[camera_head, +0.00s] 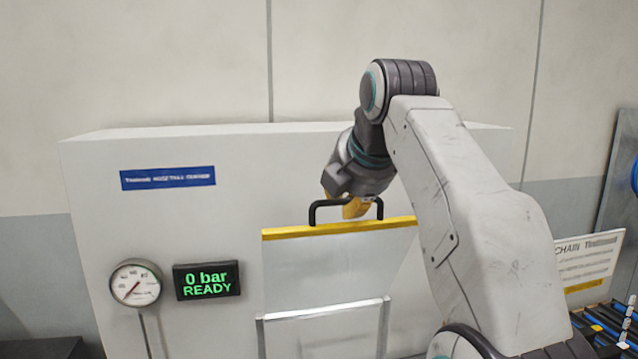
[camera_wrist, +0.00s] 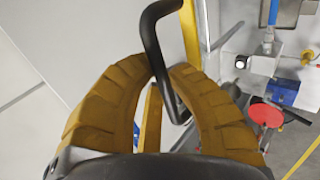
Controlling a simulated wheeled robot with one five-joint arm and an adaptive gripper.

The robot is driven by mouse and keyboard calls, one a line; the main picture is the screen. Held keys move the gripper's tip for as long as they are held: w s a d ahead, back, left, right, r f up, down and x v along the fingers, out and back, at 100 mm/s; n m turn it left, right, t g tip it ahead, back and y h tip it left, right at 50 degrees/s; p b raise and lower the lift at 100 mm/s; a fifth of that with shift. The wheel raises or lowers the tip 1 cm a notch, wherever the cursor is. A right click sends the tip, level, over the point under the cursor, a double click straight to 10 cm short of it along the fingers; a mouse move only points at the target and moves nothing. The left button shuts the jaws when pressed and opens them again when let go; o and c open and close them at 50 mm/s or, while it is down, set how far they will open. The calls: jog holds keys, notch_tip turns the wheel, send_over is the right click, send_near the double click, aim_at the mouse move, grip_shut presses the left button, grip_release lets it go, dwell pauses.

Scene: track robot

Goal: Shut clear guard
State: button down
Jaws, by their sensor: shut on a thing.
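The clear guard (camera_head: 320,272) is a see-through panel with a yellow top bar (camera_head: 290,232), on the front of a white machine cabinet. A black handle (camera_head: 313,213) stands up from the yellow bar, and it also shows in the wrist view (camera_wrist: 152,40). My gripper (camera_head: 356,207) is at the handle's right half, reaching down from above. In the wrist view its brown ridged fingers (camera_wrist: 168,78) are on either side of the black bar, shut on it. A silver metal frame (camera_head: 330,311) crosses the panel's lower part. The guard's lower end is unclear.
A gauge (camera_head: 135,284) and a display (camera_head: 207,281) reading "0 bar READY" are left of the guard. A sign and a rack of blue parts (camera_head: 608,322) stand at the right. The wrist view shows a red disc (camera_wrist: 265,115) and blue fittings beyond the guard.

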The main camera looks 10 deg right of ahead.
aim_at(348, 227)
jog(key=s+f+b, duration=0.2)
jog(key=s+b, duration=0.1)
jog(key=shift+s, duration=0.15)
jog(key=shift+s+f+b, duration=0.35)
jog(key=shift+s+b, duration=0.25)
jog(key=shift+s, duration=0.05)
jog(key=shift+s+f+b, duration=0.3)
jog(key=shift+s+b, duration=0.25)
jog(key=shift+s, duration=0.1)
jog(key=s+f+b, duration=0.4)
jog(key=s+b, duration=0.1)
jog(key=shift+f, duration=0.3)
jog(key=shift+s, duration=0.1)
